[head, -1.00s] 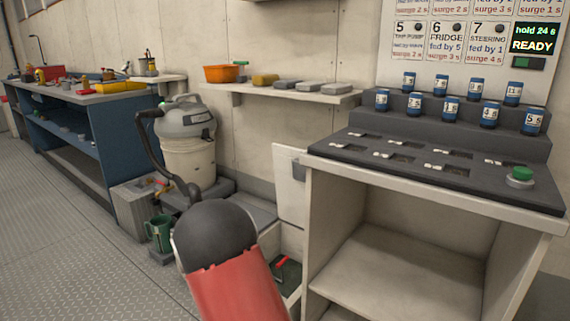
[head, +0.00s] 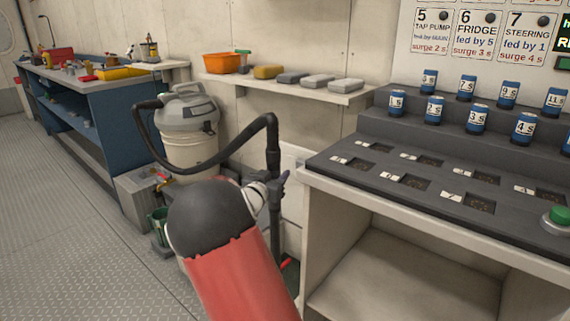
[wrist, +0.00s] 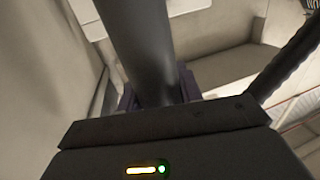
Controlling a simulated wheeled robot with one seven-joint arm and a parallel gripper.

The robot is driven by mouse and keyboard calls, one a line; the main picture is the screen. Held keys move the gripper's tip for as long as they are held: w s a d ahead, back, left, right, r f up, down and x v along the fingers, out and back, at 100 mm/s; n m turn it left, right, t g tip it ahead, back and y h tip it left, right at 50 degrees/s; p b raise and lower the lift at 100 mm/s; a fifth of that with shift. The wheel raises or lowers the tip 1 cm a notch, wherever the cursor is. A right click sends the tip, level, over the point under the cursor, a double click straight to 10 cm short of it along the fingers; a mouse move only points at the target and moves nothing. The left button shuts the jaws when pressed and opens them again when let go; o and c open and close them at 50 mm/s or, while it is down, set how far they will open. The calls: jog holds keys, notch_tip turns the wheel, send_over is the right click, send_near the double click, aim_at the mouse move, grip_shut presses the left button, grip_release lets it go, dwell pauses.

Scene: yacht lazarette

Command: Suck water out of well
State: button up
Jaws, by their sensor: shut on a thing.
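A grey-lidded shop vacuum (head: 188,120) with a cream drum stands against the wall in the head view. Its dark ribbed hose (head: 215,162) loops to the right and ends in an upright dark wand (head: 273,150). My gripper (head: 278,188) is shut on the wand below the hose bend. In the wrist view the wand (wrist: 145,45) runs between the purple fingers of my gripper (wrist: 160,92). The well cannot be made out; my arm covers much of the low area there.
A grey console (head: 420,185) with sockets and several blue cylinders stands close on the right. A shelf (head: 285,88) holds an orange bowl (head: 221,63) and several blocks. Open floor (head: 60,220) lies to the left.

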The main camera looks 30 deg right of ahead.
jog(key=shift+w+d+r, duration=0.2)
jog(key=shift+d+r, duration=0.15)
jog(key=shift+d, duration=0.15)
jog(key=shift+f, duration=0.2)
notch_tip(320, 180, down, 28)
jog(key=b, duration=1.5)
jog(key=shift+f, duration=0.25)
jog(key=shift+f+b, duration=0.3)
jog(key=shift+b, duration=0.25)
jog(key=shift+r, duration=0.15)
dwell(0.3)
